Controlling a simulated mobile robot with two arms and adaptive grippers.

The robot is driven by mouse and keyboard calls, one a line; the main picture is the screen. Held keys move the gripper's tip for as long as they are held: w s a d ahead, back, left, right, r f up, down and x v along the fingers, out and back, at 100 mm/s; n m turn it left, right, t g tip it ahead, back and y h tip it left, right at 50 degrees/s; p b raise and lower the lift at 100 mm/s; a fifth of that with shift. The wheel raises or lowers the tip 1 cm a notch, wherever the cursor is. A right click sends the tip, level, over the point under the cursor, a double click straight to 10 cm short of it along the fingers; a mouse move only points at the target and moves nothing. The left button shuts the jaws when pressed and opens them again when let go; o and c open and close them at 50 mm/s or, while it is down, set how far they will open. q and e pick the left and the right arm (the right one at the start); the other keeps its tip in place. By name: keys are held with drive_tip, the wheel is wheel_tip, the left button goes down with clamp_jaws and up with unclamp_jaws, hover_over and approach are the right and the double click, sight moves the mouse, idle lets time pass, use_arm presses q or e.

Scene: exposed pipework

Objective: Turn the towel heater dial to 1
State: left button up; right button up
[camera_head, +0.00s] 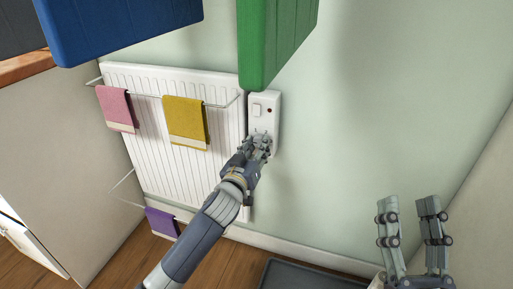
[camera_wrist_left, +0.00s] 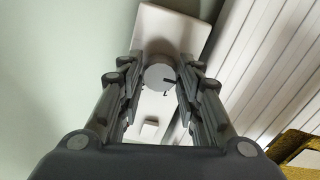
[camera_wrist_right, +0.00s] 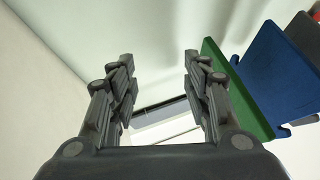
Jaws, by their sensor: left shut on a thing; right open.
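The white towel heater control box (camera_head: 267,120) is mounted on the wall at the right edge of the white ribbed heater (camera_head: 180,165). My left gripper (camera_head: 262,142) is at the lower part of the box and hides the dial there. In the left wrist view the round grey dial (camera_wrist_left: 160,77) sits between the fingertips of my left gripper (camera_wrist_left: 159,80), which is shut on it. A dark pointer mark shows near the dial's edge; I cannot read the setting surely. My right gripper (camera_head: 411,208) is open, empty and away from the wall; it also shows in the right wrist view (camera_wrist_right: 158,75).
Pink (camera_head: 117,108), yellow (camera_head: 186,122) and purple (camera_head: 161,222) towels hang on the heater's rails. Blue (camera_head: 125,25) and green (camera_head: 272,40) hanging pieces cover the top of the head view. A dark grey tray (camera_head: 305,276) lies on the floor. The wall right of the box is bare.

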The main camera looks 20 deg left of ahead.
drive_tip(key=shift+w, duration=0.1)
